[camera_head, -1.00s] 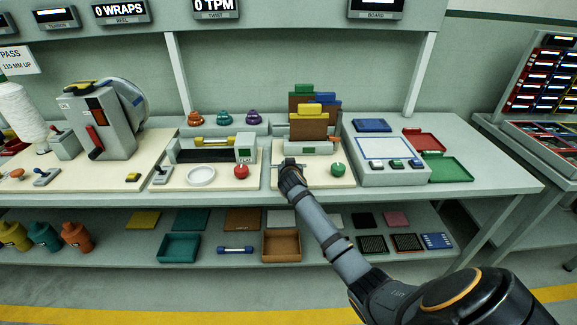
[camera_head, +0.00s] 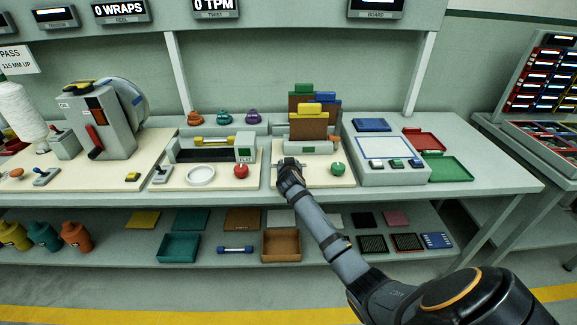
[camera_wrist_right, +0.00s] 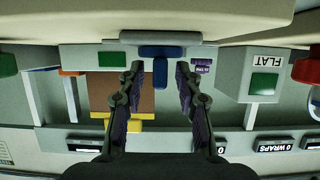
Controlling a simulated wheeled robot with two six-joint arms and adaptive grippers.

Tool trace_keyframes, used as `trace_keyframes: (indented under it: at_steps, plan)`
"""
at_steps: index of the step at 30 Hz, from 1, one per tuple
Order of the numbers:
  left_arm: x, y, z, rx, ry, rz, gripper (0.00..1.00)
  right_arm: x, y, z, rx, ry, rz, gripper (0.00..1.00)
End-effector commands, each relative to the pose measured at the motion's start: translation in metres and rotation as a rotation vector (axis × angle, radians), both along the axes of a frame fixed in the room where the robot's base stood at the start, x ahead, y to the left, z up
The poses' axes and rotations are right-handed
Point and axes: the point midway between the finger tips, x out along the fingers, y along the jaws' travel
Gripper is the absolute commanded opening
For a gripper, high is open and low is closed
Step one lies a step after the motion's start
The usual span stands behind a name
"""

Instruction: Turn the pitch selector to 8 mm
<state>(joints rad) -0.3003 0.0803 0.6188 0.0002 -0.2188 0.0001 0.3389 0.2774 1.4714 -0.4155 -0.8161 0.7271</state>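In the right wrist view, which looks upside down, a blue T-shaped knob (camera_wrist_right: 160,70), apparently the pitch selector, sits on the pale front of a machine. A small purple label (camera_wrist_right: 202,66) is beside it; its lettering is too small to read surely. My right gripper (camera_wrist_right: 159,70) is open, with one finger on each side of the knob and gaps visible on both sides. In the head view my right gripper (camera_head: 289,166) is at the front of the pale machine (camera_head: 310,147), hiding the knob there. My left gripper is not in view.
A green knob (camera_head: 338,169) stands right of my gripper, and a red knob (camera_head: 241,171) stands to its left. A grey console (camera_head: 385,160) is at the right.

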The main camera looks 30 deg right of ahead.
Motion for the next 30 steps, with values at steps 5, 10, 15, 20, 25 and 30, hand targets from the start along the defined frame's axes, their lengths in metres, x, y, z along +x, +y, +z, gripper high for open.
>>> trace_keyframes:
  at_steps: [5,10,15,20,25,30]
  plan:
    - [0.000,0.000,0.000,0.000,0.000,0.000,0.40,-0.019,0.012,0.009,-0.001,-0.001,0.002,0.34]
    - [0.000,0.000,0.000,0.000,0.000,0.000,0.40,-0.053,0.033,0.025,0.002,-0.001,0.002,0.34]
    - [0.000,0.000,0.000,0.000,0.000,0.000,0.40,-0.080,0.050,0.037,0.002,0.000,0.001,0.34]
    - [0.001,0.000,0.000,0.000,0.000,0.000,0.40,-0.092,0.057,0.044,0.001,0.001,0.000,0.34]
    - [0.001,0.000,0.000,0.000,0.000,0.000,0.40,-0.094,0.058,0.045,0.001,0.002,0.000,0.34]
    - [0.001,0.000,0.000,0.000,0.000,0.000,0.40,-0.094,0.058,0.045,0.001,0.001,0.000,0.34]
